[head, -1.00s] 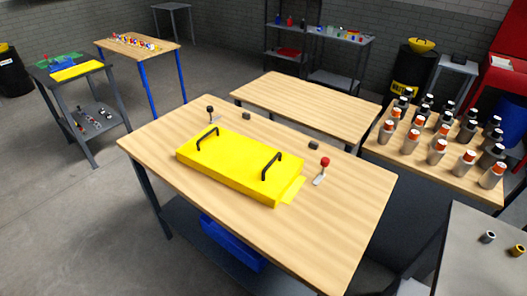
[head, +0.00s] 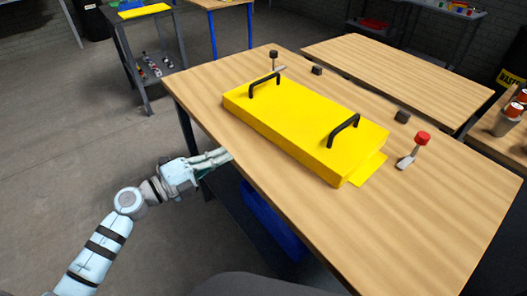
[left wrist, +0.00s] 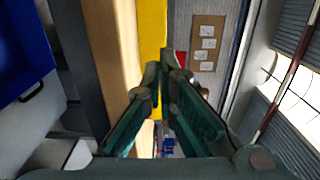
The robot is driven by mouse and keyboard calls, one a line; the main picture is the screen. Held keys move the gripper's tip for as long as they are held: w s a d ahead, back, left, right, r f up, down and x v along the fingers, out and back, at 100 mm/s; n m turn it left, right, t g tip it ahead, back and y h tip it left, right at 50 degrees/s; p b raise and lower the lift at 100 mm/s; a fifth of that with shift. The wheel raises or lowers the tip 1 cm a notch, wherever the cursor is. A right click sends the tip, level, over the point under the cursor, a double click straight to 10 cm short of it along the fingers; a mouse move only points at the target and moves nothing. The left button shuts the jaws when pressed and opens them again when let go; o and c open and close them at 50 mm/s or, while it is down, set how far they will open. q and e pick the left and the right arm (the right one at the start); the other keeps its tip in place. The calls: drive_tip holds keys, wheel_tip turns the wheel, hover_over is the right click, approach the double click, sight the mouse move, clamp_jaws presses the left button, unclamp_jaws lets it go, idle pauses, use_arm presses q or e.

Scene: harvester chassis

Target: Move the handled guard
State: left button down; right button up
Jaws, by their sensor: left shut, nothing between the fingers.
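The handled guard (head: 300,122) is a yellow slab with two black arched handles, one at its left end (head: 264,84) and one at its right end (head: 343,129). It lies flat on the wooden table (head: 430,235). My left gripper (head: 226,155) is at the table's left edge, apart from the guard, shut and empty. In the left wrist view its green fingers (left wrist: 160,70) are together, with the table edge (left wrist: 118,50) beside them and a strip of yellow (left wrist: 152,30) beyond. My right gripper is in neither view.
A red-knobbed lever (head: 421,140) and a dark-knobbed lever (head: 273,56) stand on the table, with small black blocks (head: 402,116) near them. A yellow flap (head: 369,171) shows at the guard's right end. A blue bin (head: 270,222) sits below the table.

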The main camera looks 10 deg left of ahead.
sight(272, 130)
use_arm(q)
drive_tip(key=x, duration=0.6)
drive_tip(key=b+x, duration=0.1)
drive_tip(key=x, duration=0.5)
drive_tip(key=shift+r, duration=0.2)
drive_tip(key=shift+w+d+r, duration=0.1)
drive_tip(key=shift+w+d, duration=0.3)
drive_tip(key=shift+w, duration=0.05)
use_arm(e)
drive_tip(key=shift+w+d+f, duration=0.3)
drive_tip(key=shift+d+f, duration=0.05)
